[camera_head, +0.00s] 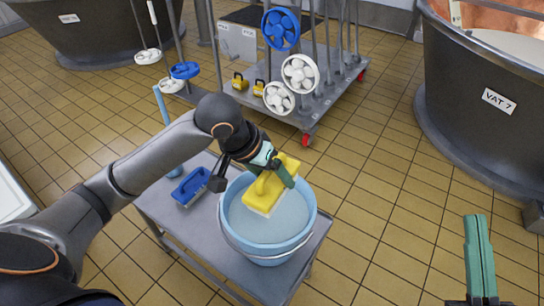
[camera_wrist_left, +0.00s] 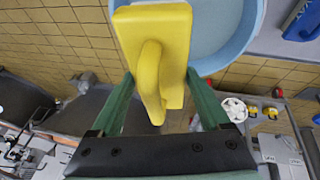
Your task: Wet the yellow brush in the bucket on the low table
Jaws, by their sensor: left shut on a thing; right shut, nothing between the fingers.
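The yellow brush (camera_head: 264,192) is held by my left gripper (camera_head: 274,171) over the blue bucket (camera_head: 263,255). In the head view the brush covers part of the bucket's opening, and whether its bristles touch the water (camera_head: 279,224) cannot be told. In the left wrist view the green fingers stand on either side of the yellow brush's handle (camera_wrist_left: 152,80), with the bucket rim (camera_wrist_left: 240,42) beyond. The bucket stands on the low grey table (camera_head: 180,226) with its wire handle down. My right gripper (camera_head: 481,255) is shut and empty at the lower right, away from the table.
A blue brush (camera_head: 190,186) lies on the table left of the bucket. Dark vats stand at the back left and at right, the latter marked VAT 7 (camera_head: 498,101). Tiled floor (camera_head: 392,190) between table and right vat is clear.

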